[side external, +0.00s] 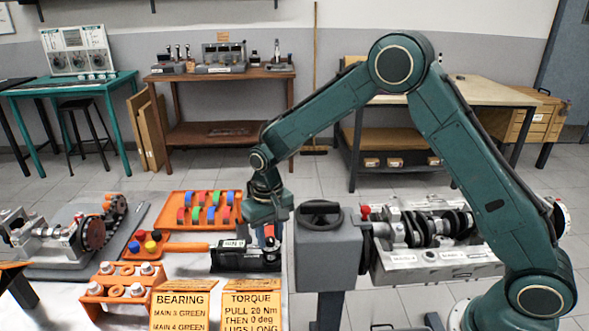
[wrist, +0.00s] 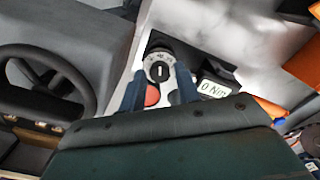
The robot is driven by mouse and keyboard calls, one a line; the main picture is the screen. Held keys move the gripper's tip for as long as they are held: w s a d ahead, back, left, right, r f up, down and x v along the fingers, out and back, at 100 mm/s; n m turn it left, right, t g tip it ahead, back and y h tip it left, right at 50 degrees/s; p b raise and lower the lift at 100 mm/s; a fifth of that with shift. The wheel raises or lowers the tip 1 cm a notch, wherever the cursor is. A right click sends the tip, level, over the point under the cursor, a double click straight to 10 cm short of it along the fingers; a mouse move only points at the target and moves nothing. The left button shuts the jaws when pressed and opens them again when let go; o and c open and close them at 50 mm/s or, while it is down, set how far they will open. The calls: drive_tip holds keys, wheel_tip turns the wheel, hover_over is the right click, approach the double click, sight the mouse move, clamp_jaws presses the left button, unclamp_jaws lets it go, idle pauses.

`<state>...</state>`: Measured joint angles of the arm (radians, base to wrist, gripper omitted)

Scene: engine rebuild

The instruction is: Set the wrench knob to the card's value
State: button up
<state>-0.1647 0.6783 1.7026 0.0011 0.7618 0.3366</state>
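The torque wrench (side external: 245,257) lies on the table with its dark body to the right and its orange handle to the left. In the wrist view its round knob (wrist: 158,71) has a light dial ring and a dark centre with a white mark. A display (wrist: 213,89) beside it reads 0 Nm. The torque card (side external: 251,309) reads "PULL 20 Nm THEN 0 deg LUGS LONG". My gripper (wrist: 160,76) points down over the wrench, its two fingers apart on either side of the knob. I cannot tell whether they touch it. A red disc (wrist: 152,95) shows between the fingers.
A grey stand with a black handwheel (side external: 320,214) is close on the right of my gripper. The crankshaft block (side external: 435,258) lies beyond it. An orange tray (side external: 198,211) of coloured pieces is behind the wrench. The bearing card (side external: 180,309) stands left of the torque card.

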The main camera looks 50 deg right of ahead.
sight(273, 239)
drive_tip(key=shift+o, duration=0.7)
drive_tip(key=shift+r, duration=0.1)
wheel_tip(273, 239, up, 14)
idle(0.3)
drive_tip(key=s+d+r+n+t, duration=0.1)
drive_tip(key=s+d+r, duration=0.2)
drive_tip(key=s+r, duration=0.35)
drive_tip(key=s+d+r+t, duration=0.2)
drive_tip(key=s+r, duration=0.2)
drive_tip(key=s, duration=0.5)
drive_tip(key=s+d+f+n+t, duration=0.1)
drive_tip(key=s+d+f+t, duration=0.1)
drive_tip(key=s, duration=1.3)
drive_tip(key=shift+d+f+t, duration=0.15)
drive_tip(key=shift+d+t, duration=0.15)
drive_tip(key=shift+d, duration=0.2)
